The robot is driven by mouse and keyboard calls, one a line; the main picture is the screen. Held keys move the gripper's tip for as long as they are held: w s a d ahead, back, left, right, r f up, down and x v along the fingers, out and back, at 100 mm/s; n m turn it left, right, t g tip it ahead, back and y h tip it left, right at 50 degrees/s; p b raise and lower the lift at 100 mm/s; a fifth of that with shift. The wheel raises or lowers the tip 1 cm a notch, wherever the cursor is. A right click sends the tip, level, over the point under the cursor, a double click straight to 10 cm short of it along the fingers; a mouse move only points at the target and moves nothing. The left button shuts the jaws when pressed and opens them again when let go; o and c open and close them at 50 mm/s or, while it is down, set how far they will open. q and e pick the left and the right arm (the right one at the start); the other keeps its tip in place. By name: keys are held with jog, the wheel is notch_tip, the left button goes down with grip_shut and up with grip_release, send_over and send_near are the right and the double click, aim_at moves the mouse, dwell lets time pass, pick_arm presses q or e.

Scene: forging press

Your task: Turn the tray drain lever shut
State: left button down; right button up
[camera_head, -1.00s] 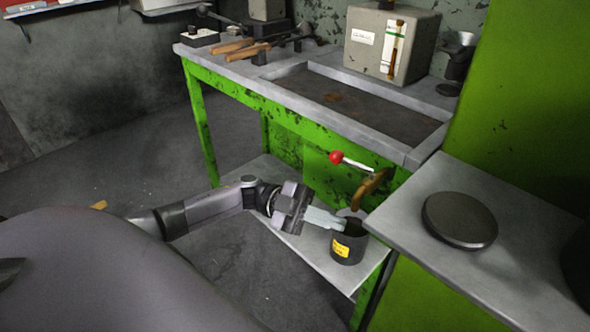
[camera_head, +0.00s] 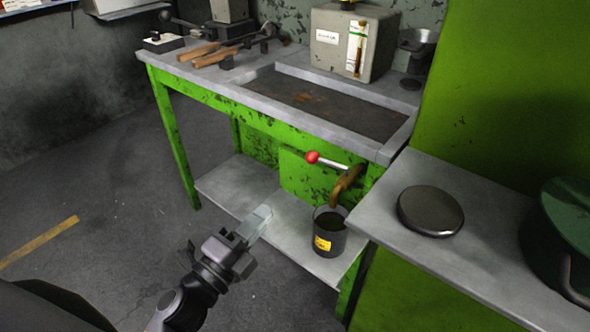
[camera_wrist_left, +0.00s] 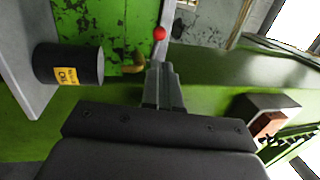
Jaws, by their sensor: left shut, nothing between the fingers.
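The drain lever is a pale rod with a red ball knob (camera_head: 312,157), on the green bench front under the tray (camera_head: 290,98). The rod runs right and slightly down from the knob to the brown drain spout (camera_head: 346,185). The knob (camera_wrist_left: 159,33) and spout (camera_wrist_left: 133,63) also show in the left wrist view. My left gripper (camera_head: 262,215) is shut and empty, in front of the bench, left of and below the lever, apart from it. Its fingers show in the left wrist view (camera_wrist_left: 162,75). My right gripper is not in view.
A dark can with a yellow label (camera_head: 328,232) stands on the lower shelf (camera_head: 225,188) under the spout. A grey side table (camera_head: 385,225) with a round metal disc (camera_head: 430,211) juts out at right. The floor in front is clear.

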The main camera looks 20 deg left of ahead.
aim_at(308, 162)
pick_arm(q)
jog(key=p+x, duration=0.1)
jog(key=x, duration=1.1)
jog(key=shift+w+d, duration=0.1)
jog(key=shift+w, duration=0.25)
jog(key=shift+w+h, duration=0.1)
jog(key=shift+h, duration=0.2)
jog(key=shift+w+a+m+g+h, duration=0.15)
jog(key=shift+w+m+g+h, duration=0.55)
jog(key=shift+h, duration=0.4)
jog(key=shift+w+a+m+g+h, duration=0.2)
jog(key=shift+w+m+g+h, duration=0.3)
jog(key=shift+m+h, duration=0.5)
